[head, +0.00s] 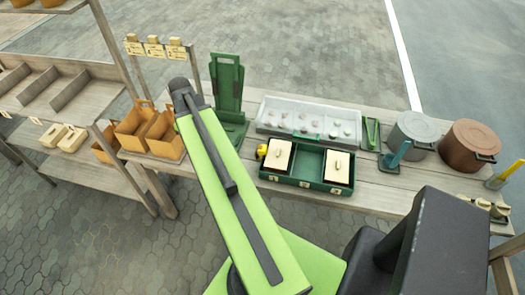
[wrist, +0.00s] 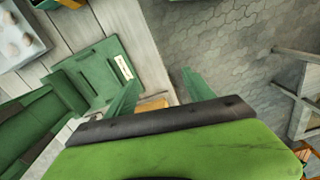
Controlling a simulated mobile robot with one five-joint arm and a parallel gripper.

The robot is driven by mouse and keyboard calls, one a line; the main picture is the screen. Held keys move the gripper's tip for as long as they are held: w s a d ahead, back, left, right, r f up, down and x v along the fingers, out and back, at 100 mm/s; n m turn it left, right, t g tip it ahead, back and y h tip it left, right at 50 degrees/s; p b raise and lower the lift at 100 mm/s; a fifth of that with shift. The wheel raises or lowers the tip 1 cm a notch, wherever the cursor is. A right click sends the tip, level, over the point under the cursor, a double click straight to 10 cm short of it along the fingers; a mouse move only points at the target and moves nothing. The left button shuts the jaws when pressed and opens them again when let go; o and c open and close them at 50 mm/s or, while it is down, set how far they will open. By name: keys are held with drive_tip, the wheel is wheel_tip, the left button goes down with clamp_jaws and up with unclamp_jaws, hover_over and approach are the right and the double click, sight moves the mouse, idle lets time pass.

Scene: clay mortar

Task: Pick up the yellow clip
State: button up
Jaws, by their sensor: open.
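A small yellow object (head: 262,151), which may be the yellow clip, sits at the left end of the green case (head: 308,163) on the table. It is too small to tell its shape. My gripper (wrist: 160,93) is open in the wrist view, with its two green fingers apart and nothing held between them. An orange-tan piece (wrist: 153,105) shows behind the fingers, partly hidden by my wrist; I cannot tell what it is. In the head view the gripper itself is hidden behind my arm, which reaches toward the table's left end, left of the yellow object.
A tall green stand (head: 228,88) stands behind the arm; a green stand also shows in the wrist view (wrist: 100,75). A white tray (head: 309,108) lies behind the case. Tan bins (head: 133,127), a grey pot (head: 412,133) and a brown pot (head: 466,145) flank them.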

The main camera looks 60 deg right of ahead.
drive_tip(key=s+d+r, duration=0.1)
drive_tip(key=s+d, duration=0.8)
drive_tip(key=d, duration=0.4)
drive_tip(key=n, duration=0.2)
hover_over(261, 148)
wheel_tip(261, 148, down, 17)
drive_tip(key=b, duration=1.6)
drive_tip(key=shift+w+f+b, duration=0.1)
drive_tip(key=shift+f+b, duration=0.05)
drive_tip(key=shift+b, duration=0.25)
drive_tip(key=c, duration=1.3)
wheel_tip(261, 148, up, 5)
drive_tip(key=p, duration=0.5)
drive_tip(key=s+r+p, duration=0.3)
drive_tip(key=s+d+r+p, duration=0.1)
drive_tip(key=s+r+p, duration=0.7)
drive_tip(key=shift+s+d, duration=0.25)
